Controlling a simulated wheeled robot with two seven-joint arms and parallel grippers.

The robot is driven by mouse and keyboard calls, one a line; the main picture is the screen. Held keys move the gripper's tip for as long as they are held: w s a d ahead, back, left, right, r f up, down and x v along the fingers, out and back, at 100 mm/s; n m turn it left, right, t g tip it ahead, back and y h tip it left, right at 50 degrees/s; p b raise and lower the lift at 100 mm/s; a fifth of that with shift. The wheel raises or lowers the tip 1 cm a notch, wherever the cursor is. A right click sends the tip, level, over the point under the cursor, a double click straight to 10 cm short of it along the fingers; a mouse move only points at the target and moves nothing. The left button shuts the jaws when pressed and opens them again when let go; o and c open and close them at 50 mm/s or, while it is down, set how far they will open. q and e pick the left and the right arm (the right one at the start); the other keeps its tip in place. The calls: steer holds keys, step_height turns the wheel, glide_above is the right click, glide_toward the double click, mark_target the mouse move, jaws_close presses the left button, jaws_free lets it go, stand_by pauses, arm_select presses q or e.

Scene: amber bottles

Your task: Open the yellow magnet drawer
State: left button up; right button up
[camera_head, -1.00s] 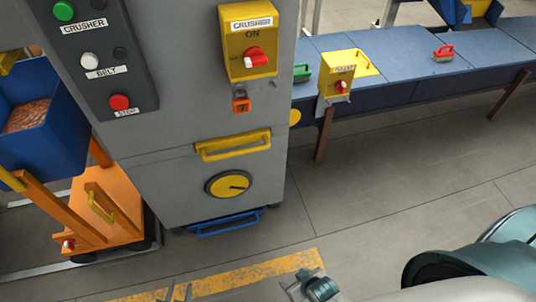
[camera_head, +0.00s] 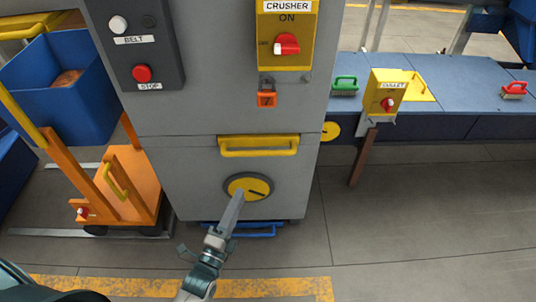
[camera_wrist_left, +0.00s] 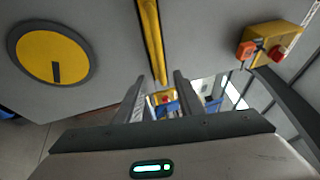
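The magnet drawer front (camera_head: 180,165) is grey, low on the grey cabinet, with a yellow bar handle (camera_head: 258,147). It looks closed. A round yellow dial (camera_head: 262,183) with a black mark is below the handle. My left gripper (camera_head: 237,196) reaches up from below, its tips overlapping the dial and below the handle in the head view. In the left wrist view its two fingers (camera_wrist_left: 156,85) are apart with nothing between them. The yellow handle (camera_wrist_left: 150,38) there lines up with the gap; contact cannot be told. The dial (camera_wrist_left: 50,50) is at left. My right gripper is out of view.
A yellow crusher switch box (camera_head: 286,20) and an orange padlock (camera_head: 267,99) are above the drawer. A blue handle (camera_head: 250,230) is at the cabinet's foot. An orange cart (camera_head: 130,185) stands left. A blue conveyor table (camera_head: 440,70) stands right, with clear floor in front.

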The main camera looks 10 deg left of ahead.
mark_target(260, 153)
arm_select(q)
steer(key=x, duration=1.7)
steer(key=shift+w, duration=0.2)
jaws_close()
